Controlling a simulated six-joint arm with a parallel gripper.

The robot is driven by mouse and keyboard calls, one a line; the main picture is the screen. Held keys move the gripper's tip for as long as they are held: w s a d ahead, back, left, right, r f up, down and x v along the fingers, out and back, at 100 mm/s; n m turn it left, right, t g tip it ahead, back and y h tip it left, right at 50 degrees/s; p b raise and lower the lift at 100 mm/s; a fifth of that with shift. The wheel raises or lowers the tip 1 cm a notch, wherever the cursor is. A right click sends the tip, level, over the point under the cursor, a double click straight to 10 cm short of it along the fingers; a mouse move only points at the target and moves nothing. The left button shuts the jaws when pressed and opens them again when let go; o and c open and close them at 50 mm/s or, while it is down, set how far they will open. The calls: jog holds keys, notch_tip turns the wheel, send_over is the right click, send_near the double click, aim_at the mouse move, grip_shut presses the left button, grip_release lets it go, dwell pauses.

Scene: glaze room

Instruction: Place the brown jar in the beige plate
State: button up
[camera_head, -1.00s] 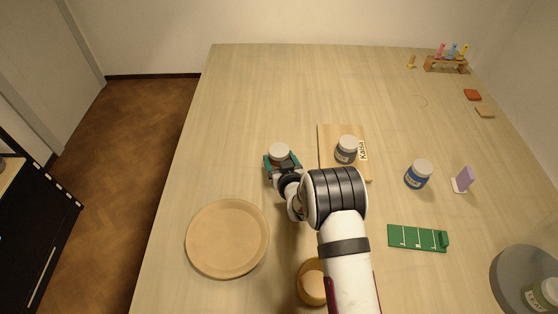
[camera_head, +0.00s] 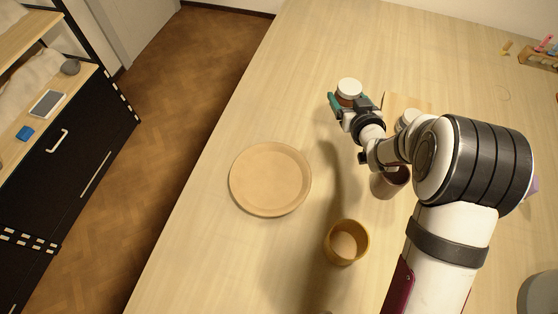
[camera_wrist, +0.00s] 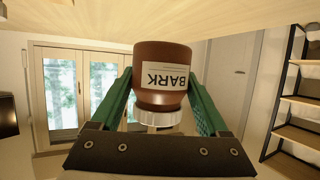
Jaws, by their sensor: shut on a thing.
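The brown jar (camera_head: 349,92) has a white lid and a pale label reading BARK in the wrist view (camera_wrist: 163,73). My gripper (camera_head: 352,102) is shut on it, with a green finger on each side in the wrist view (camera_wrist: 160,95). The wrist picture shows the jar lid-down; in the head view its lid faces up. The jar looks held above the table, though the gap is hard to judge. The round beige plate (camera_head: 270,178) lies flat and empty on the table, nearer than the jar and to its left.
A tan cup (camera_head: 347,243) stands right of the plate's near side. A dark brown cup (camera_head: 390,182) and a white-lidded jar (camera_head: 408,120) are partly behind my arm, near a wooden board (camera_head: 412,101). A rack (camera_head: 540,58) is at far right. Table between jar and plate is clear.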

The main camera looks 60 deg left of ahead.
jog(key=s+d+r+n+g+y, duration=0.1)
jog(key=s+d+n+g, duration=0.65)
jog(key=s+d, duration=0.45)
send_over(275, 170)
jog(key=shift+m, duration=0.35)
notch_tip(275, 170, down, 6)
jog(key=shift+f, duration=0.25)
notch_tip(275, 170, down, 4)
jog(key=shift+f, duration=0.1)
jog(key=shift+f, duration=0.1)
